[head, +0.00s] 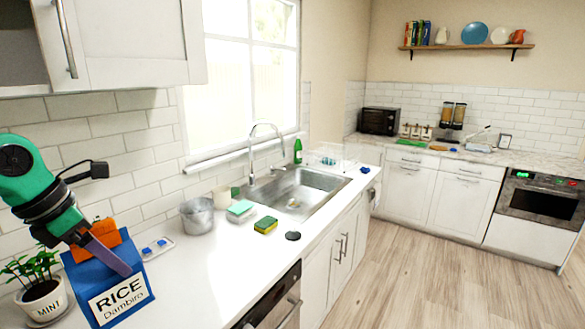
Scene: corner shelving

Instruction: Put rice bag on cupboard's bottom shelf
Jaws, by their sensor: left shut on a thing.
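The rice bag (108,290) is blue with an orange top and a white label reading RICE. It shows at the lower left of the head view, tilted, over the left end of the white counter. My left gripper (108,252) is shut on the bag near its top, with a finger across the bag's front. I cannot tell whether the bag's base touches the counter. The white wall cupboard (135,45) is at the upper left; its left part (22,55) shows a dark interior, and its bottom shelf is mostly out of view. My right gripper is not in view.
A potted mint plant (42,295) stands close left of the bag. A metal pot (197,216), sponges (265,225) and a sink (295,195) are along the counter to the right. The wooden floor (400,280) at the right is clear.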

